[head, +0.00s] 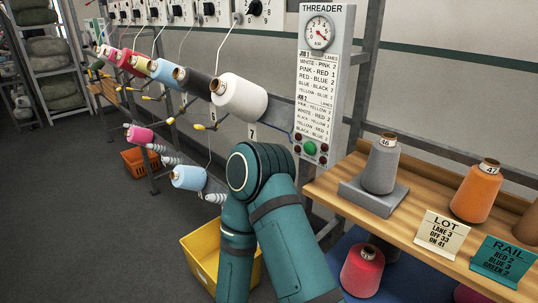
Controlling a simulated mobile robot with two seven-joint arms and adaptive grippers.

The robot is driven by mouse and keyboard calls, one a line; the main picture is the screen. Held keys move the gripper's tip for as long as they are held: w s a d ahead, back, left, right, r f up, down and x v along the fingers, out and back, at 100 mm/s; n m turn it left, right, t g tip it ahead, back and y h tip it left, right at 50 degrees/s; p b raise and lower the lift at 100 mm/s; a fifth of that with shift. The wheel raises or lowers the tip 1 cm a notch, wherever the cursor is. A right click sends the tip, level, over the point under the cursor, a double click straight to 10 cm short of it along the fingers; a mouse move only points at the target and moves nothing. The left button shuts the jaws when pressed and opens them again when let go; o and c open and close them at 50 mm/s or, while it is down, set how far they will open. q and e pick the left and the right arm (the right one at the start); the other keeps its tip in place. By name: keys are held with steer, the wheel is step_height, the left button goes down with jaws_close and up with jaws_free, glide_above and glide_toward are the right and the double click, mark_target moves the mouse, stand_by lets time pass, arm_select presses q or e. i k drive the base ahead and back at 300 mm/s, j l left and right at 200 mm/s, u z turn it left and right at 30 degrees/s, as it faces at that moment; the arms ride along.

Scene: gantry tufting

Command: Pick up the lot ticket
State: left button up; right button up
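The lot ticket (441,236) is a cream card reading LOT, LANE 3, OFF 33, ON 41. It stands tilted at the front edge of the wooden shelf (416,197) on the right. A teal RAIL card (503,261) stands to its right. One bent teal arm of mine rises from the bottom middle, left of the shelf and apart from the ticket. Neither of my grippers shows in the head view, so their state and any hold are hidden.
A grey cone marked 46 (380,166) sits on a grey block behind the ticket. An orange cone marked 41 (475,192) stands close behind it. A threader panel (322,80) stands left of the shelf. A yellow bin (205,262) and a red cone (362,271) are lower down.

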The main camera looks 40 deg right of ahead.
mark_target(442, 235)
steer(key=i+z, duration=0.15)
steer(key=z, duration=0.25)
steer(key=i+j+z, duration=0.1)
steer(key=z, duration=0.25)
steer(key=i+j+z, duration=0.1)
steer(key=z, duration=0.3)
steer(key=i+z, duration=0.15)
steer(key=z, duration=1.45)
